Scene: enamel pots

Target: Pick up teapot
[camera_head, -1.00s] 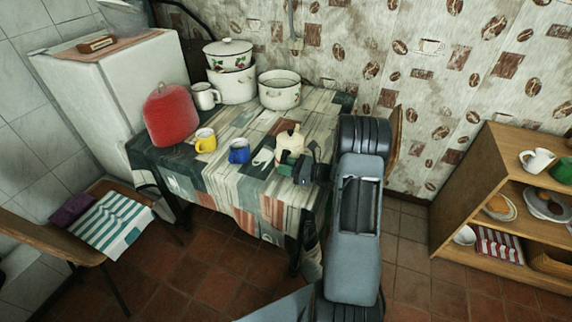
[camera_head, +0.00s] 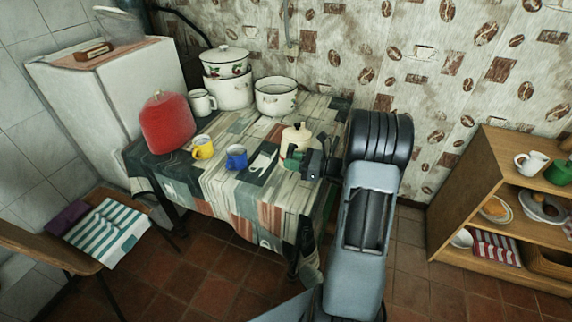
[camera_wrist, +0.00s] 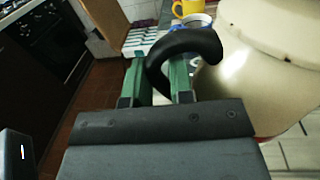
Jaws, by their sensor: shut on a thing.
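The cream teapot (camera_head: 296,137) is at the right front part of the table in the head view, seemingly a little above the cloth. Its rounded body (camera_wrist: 270,60) fills the right of the wrist view, and its black curved handle (camera_wrist: 190,44) is in front of my gripper. The green fingers of my gripper (camera_wrist: 162,75) are shut on this handle, one on each side. In the head view my gripper (camera_head: 294,158) covers part of the teapot's lower body. The spout and base are not clear.
A blue mug (camera_head: 236,157) and a yellow mug (camera_head: 203,147) stand left of the teapot. Behind are a white enamel pot (camera_head: 276,99), a lidded pot (camera_head: 229,92), a white mug (camera_head: 202,102) and a red cover (camera_head: 167,122). A wooden shelf (camera_head: 470,190) stands at right, with floor between.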

